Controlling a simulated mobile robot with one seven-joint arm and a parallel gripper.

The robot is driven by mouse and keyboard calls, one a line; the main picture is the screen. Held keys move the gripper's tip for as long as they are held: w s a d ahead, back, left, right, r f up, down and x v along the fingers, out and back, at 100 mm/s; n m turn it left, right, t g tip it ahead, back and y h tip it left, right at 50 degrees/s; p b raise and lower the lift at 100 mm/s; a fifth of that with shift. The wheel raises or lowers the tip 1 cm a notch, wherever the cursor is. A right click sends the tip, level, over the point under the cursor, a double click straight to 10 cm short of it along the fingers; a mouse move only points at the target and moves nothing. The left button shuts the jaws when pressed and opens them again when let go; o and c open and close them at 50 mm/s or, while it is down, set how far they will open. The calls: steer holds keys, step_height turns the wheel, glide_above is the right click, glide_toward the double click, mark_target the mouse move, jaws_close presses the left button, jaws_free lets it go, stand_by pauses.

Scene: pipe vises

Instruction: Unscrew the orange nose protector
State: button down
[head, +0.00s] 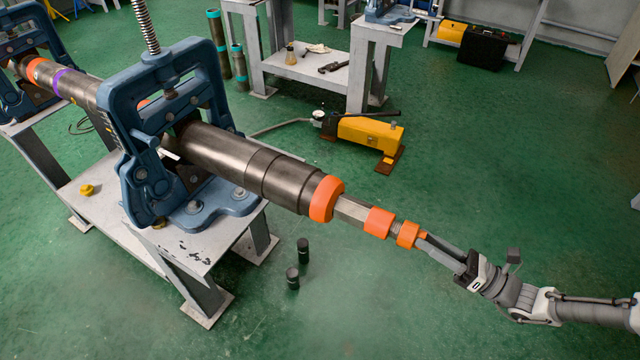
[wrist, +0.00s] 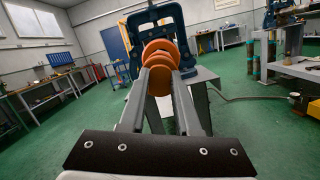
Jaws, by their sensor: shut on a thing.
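The dark steel pipe tool (head: 235,158) lies clamped in a blue pipe vise (head: 165,130), its free end pointing right. A large orange ring (head: 326,198) sits at the pipe's end. Beyond it a slimmer metal shaft (head: 351,209) carries another orange ring (head: 378,222). The orange nose protector (head: 408,234) is the outermost orange piece; a narrow metal section shows between it and that ring. My gripper (head: 423,241) is shut on the nose protector, in line with the shaft. In the wrist view the protector (wrist: 160,62) sits between my fingertips, with orange rings behind it.
The vise stands on a grey steel table (head: 190,245). Two small black cylinders (head: 303,250) stand on the green floor below the pipe. A yellow hand pump (head: 370,134) lies on the floor behind. The floor around my arm is clear.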

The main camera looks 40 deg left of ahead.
steer(key=shift+s+f, duration=0.1)
steer(key=shift+s, duration=0.1)
steer(key=c, duration=0.7)
jaws_free()
steer(key=shift+w, duration=0.1)
steer(key=shift+r+v, duration=0.2)
steer(key=shift+v, duration=0.85)
steer(key=shift+w, duration=0.1)
